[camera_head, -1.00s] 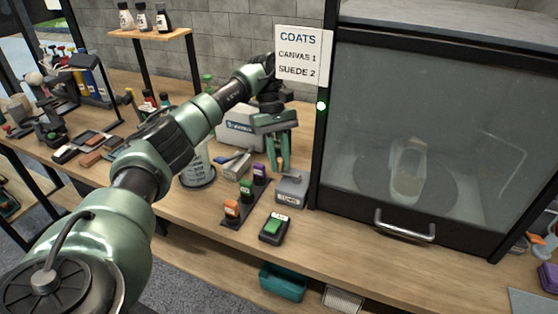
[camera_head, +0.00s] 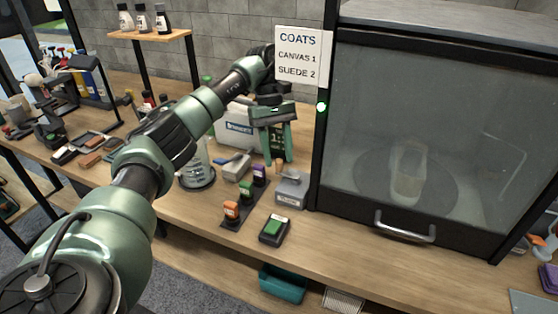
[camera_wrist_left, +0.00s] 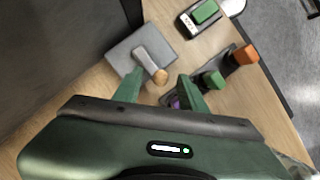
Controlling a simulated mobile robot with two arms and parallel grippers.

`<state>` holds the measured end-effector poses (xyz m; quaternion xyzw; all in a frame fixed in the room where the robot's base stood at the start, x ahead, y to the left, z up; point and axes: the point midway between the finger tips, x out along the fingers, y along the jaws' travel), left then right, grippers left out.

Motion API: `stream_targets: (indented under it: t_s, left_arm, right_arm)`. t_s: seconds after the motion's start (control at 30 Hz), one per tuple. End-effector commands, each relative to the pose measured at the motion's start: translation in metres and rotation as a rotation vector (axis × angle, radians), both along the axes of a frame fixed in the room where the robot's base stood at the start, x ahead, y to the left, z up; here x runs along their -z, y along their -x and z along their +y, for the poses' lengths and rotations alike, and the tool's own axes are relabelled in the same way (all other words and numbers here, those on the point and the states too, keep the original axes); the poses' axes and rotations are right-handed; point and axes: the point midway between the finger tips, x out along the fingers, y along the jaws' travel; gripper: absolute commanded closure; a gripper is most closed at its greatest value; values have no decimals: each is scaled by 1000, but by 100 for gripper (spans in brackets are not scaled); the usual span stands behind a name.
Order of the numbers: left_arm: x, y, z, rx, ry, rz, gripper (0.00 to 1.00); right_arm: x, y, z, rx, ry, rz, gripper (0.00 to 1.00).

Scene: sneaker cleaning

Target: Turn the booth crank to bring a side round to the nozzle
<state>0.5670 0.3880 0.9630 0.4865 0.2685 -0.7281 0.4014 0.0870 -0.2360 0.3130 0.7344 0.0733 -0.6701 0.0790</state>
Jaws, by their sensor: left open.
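The booth (camera_head: 345,120) stands at the right with its glass front closed. Inside, dim behind the glass, a sneaker (camera_head: 408,175) sits on a round turntable (camera_head: 440,185). Contact cannot be told. My right gripper is not in view.
A rack with orange, green and purple blocks (camera_head: 231,209) stands left of the crank. A coats sign (camera_head: 298,55) hangs above.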

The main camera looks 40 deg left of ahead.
Motion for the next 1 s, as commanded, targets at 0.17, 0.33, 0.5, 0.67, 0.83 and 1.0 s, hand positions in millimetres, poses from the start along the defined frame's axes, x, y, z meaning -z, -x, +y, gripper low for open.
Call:
stream_targets:
  t_s: [0.17,0.33,0.5,0.67,0.83,1.0]
  left_arm:
    - [-33,-8,10,-1,0,-3,58]
    - [-51,-11,17,1,0,-2,58]
    - [-54,-12,19,1,-1,-1,58]
    - [-53,-12,18,2,0,-1,58]
    - [-53,-12,19,1,1,-1,58]
    - [-57,-12,18,1,1,-1,58]
  right_arm:
    - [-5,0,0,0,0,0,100]
    - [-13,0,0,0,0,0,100]
    - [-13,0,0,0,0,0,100]
    - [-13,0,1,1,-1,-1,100]
    - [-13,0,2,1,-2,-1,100]
    - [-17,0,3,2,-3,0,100]
